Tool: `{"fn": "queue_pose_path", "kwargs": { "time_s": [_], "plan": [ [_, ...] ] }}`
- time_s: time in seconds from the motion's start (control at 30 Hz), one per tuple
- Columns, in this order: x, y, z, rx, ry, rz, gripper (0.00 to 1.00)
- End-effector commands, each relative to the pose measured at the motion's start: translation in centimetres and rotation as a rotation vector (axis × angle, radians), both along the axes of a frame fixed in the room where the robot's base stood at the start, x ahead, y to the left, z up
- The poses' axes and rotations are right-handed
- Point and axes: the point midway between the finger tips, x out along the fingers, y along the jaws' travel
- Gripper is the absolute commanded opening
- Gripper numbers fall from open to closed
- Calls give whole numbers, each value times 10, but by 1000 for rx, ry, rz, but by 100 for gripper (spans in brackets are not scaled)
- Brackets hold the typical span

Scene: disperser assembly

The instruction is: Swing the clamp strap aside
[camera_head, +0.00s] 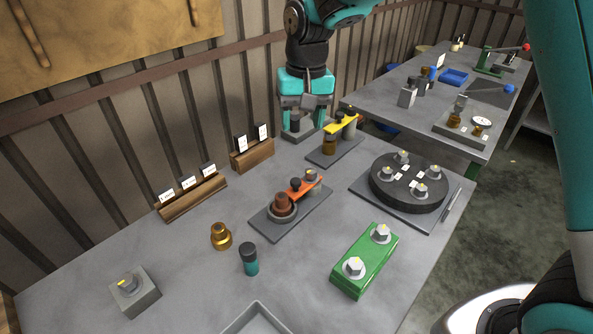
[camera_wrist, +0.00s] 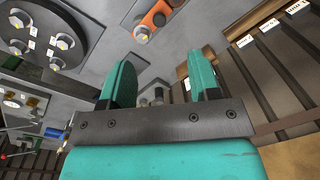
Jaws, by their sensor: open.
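An orange strap (camera_head: 305,187) sits on a grey base plate (camera_head: 266,221), its left end beside a brown round stepped part (camera_head: 282,206). The orange strap also shows at the top of the wrist view (camera_wrist: 155,18). A yellow strap (camera_head: 341,124) spans a brass-coloured cylinder (camera_head: 329,144) and a grey post on another plate behind. I cannot tell which strap the task means. My gripper (camera_head: 305,118) points down at the back of the table, left of the yellow strap and apart from the orange one. Its teal fingers (camera_wrist: 160,78) are open, with no strap between them.
A black round fixture with bolts (camera_head: 408,182) stands at the right. Wooden label racks (camera_head: 191,197) line the wall side.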

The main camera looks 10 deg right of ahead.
Motion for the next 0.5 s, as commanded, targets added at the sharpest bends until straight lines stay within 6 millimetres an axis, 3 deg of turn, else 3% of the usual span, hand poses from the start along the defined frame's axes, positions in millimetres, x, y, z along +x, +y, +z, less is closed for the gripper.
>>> {"fn": "queue_pose_path", "kwargs": {
  "time_s": [0.1,0.2,0.37,0.5],
  "plan": [
    [31,1,-15,-37,12,-94,57],
    [44,1,-24,-53,14,-139,57],
    [48,1,-35,-59,17,-155,57],
    [46,0,-57,-60,20,-154,57]
  ]
}}
